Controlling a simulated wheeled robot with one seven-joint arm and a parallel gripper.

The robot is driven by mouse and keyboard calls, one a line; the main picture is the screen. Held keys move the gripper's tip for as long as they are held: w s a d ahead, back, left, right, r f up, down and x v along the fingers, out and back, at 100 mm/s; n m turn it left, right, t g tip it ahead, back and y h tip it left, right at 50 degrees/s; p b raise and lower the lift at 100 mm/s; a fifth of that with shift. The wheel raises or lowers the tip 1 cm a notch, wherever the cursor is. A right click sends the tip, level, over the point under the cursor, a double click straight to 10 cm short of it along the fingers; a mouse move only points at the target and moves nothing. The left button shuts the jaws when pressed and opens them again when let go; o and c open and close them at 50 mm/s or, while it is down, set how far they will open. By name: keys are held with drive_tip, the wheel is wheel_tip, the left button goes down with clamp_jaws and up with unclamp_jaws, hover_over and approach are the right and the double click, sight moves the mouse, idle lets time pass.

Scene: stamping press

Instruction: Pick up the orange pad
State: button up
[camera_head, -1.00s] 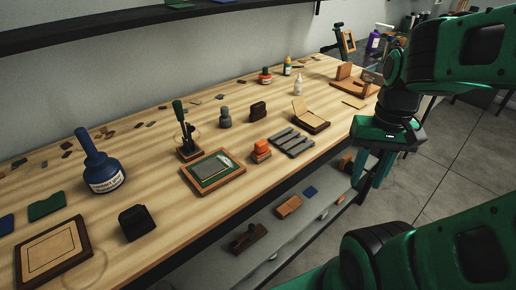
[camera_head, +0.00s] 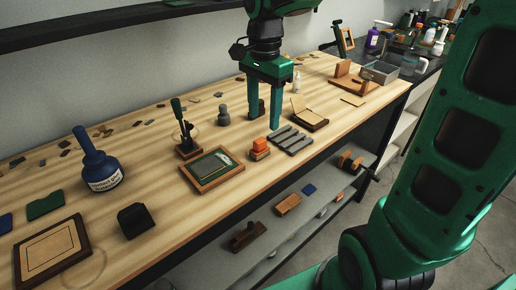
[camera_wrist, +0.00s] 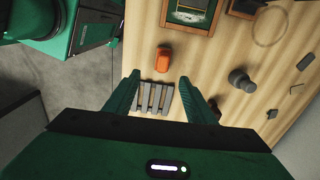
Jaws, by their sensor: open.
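The orange pad (camera_head: 260,145) is a small orange block, standing on a light wooden base on the bench near its front edge. It also shows in the wrist view (camera_wrist: 163,62), just beyond my fingertips and roughly centred between them. My gripper (camera_head: 264,122) is open and empty, pointing down above the bench behind the pad. In the wrist view its two green fingers (camera_wrist: 160,79) are spread apart, with the pad outside them. My gripper is not touching the pad.
A grey slotted rack (camera_head: 291,142) lies right of the pad. A framed green board (camera_head: 213,170) lies left of it. A grey knobbed stamp (camera_head: 224,115) and an open wooden box (camera_head: 309,114) stand nearby. A lower shelf (camera_head: 262,226) runs below the bench front.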

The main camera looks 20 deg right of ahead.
sight(260, 139)
drive_tip(key=shift+w+a+f, duration=0.1)
drive_tip(key=shift+w+a, duration=0.15)
drive_tip(key=shift+a, duration=0.1)
wheel_tip(260, 139, down, 10)
drive_tip(key=shift+s+a+f, duration=0.1)
drive_tip(key=shift+f, duration=0.15)
drive_tip(key=c, duration=1.2)
drive_tip(key=shift+r, duration=0.1)
drive_tip(key=shift+r, duration=0.55)
wheel_tip(260, 139, up, 3)
drive_tip(key=shift+f, duration=0.15)
drive_tip(key=s+a+r, duration=0.2)
drive_tip(key=a, duration=0.1)
drive_tip(key=s+a+r, duration=0.2)
drive_tip(key=a, duration=0.1)
drive_tip(key=s+a+r, duration=0.2)
drive_tip(key=a+r, duration=0.1)
drive_tip(key=shift+s+a, duration=0.25)
drive_tip(key=shift+a, duration=0.1)
